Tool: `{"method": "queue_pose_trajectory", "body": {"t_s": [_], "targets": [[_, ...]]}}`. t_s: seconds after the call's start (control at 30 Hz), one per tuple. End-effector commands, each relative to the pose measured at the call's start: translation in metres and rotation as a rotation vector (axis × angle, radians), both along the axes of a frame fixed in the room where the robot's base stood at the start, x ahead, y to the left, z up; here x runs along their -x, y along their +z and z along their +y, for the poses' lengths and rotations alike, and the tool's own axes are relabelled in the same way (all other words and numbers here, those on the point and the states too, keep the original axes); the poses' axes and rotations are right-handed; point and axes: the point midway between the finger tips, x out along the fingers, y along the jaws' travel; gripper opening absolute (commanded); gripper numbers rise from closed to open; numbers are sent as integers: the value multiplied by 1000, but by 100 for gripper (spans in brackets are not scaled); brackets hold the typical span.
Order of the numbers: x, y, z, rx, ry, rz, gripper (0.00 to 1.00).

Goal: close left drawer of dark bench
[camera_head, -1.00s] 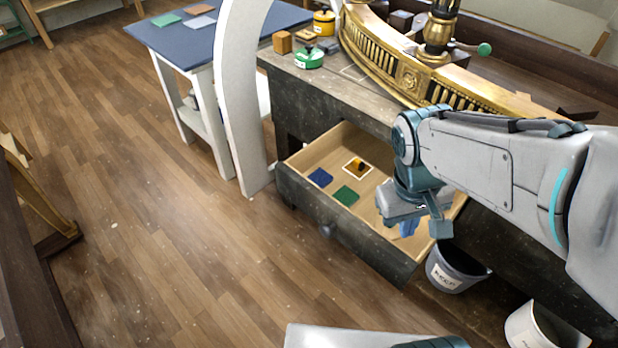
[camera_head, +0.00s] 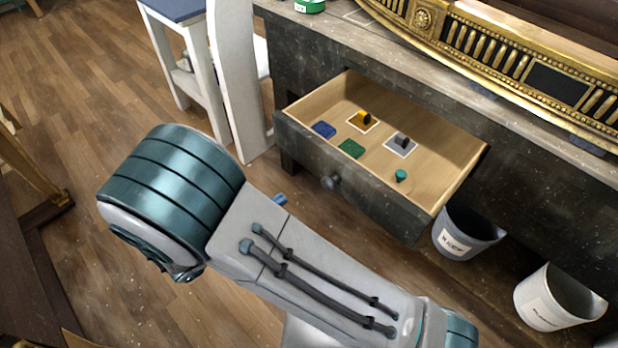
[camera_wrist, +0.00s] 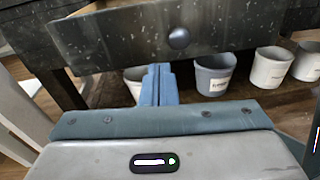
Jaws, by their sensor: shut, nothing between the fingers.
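The left drawer (camera_head: 300,137) of the dark bench (camera_head: 400,60) stands pulled out, its pale wooden inside showing. Its dark front carries a round knob (camera_head: 331,182), which also shows in the wrist view (camera_wrist: 179,38). Inside the drawer lie a blue tile (camera_head: 323,130), a green tile (camera_head: 351,149), a yellow-and-black piece (camera_head: 364,118), a grey piece (camera_head: 402,142) and a small green piece (camera_head: 401,175). In the wrist view my gripper (camera_wrist: 159,72) is shut and empty, in front of the drawer front and below and left of the knob. In the head view my arm mostly hides it.
A grey bin (camera_head: 466,238) and a white bin (camera_head: 560,298) stand under the bench. A white upright (camera_head: 236,80) and a blue-topped table (camera_head: 175,10) are to the left. A gilt piece (camera_head: 500,50) lies on the bench top. Wooden floor is open at left.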

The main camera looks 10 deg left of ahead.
Motion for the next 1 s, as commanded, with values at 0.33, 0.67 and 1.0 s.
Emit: {"method": "queue_pose_trajectory", "body": {"t_s": [0.33, 0.67, 1.0], "targets": [[-4, -13, 12, 77, 99, -26, 0], [-58, -14, -31, 75, 96, -27, 0], [-96, -13, -61, 74, 98, -25, 0]]}}
